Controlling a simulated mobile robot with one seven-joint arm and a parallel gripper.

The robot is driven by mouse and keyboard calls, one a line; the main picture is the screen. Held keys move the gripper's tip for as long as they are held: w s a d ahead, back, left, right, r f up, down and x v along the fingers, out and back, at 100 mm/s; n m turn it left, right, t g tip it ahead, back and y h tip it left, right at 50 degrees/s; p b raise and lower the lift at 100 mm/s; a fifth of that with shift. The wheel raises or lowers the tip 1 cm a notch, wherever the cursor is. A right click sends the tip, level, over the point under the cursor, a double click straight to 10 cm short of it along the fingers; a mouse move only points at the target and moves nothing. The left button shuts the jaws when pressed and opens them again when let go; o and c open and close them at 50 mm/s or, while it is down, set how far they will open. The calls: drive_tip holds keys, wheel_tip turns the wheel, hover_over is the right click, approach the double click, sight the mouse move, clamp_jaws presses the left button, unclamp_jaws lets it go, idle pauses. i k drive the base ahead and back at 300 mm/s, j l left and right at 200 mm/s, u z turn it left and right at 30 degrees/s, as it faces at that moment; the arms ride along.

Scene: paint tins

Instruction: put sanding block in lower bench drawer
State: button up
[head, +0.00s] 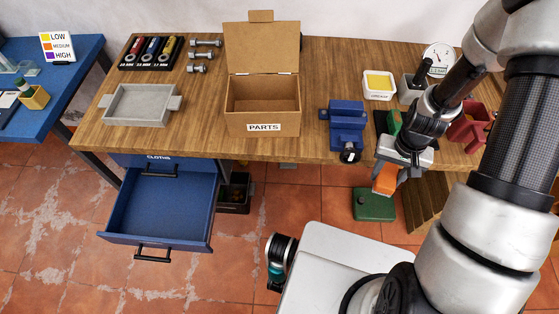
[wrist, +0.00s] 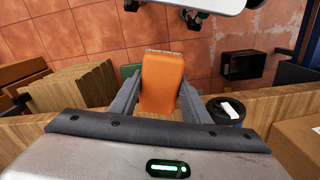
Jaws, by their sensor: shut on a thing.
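An orange sanding block (head: 386,179) is between the fingers of my gripper (head: 387,178), in front of the bench's front edge at the right. In the wrist view the block (wrist: 163,82) fills the space between the two grey fingers, and my gripper (wrist: 160,95) is shut on it. The lower bench drawer (head: 160,205) is blue, pulled out and empty, under the left part of the bench. Its black handle (head: 153,255) faces the front. A shut upper drawer labelled CLOTHS (head: 158,157) is above it. My gripper is well to the right of the open drawer.
The wooden bench (head: 210,80) carries a grey tray (head: 142,104), an open PARTS box (head: 262,118), a blue vise (head: 346,128) and a white tray (head: 379,85). A green case (head: 374,204) and a dark crate (head: 235,193) are on the floor.

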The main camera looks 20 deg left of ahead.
sight(170, 205)
drive_tip(key=k+j, duration=0.2)
drive_tip(key=k+j+u, duration=0.1)
drive_tip(key=j, duration=0.35)
drive_tip(key=k+j, duration=0.2)
drive_tip(key=k+j+u, duration=0.1)
drive_tip(key=j, duration=0.35)
drive_tip(key=k+j, duration=0.25)
drive_tip(key=j+u, duration=0.15)
drive_tip(key=j, duration=0.5)
drive_tip(key=i+j+u, duration=0.2)
drive_tip(key=j, duration=0.4)
drive_tip(key=k, duration=0.1)
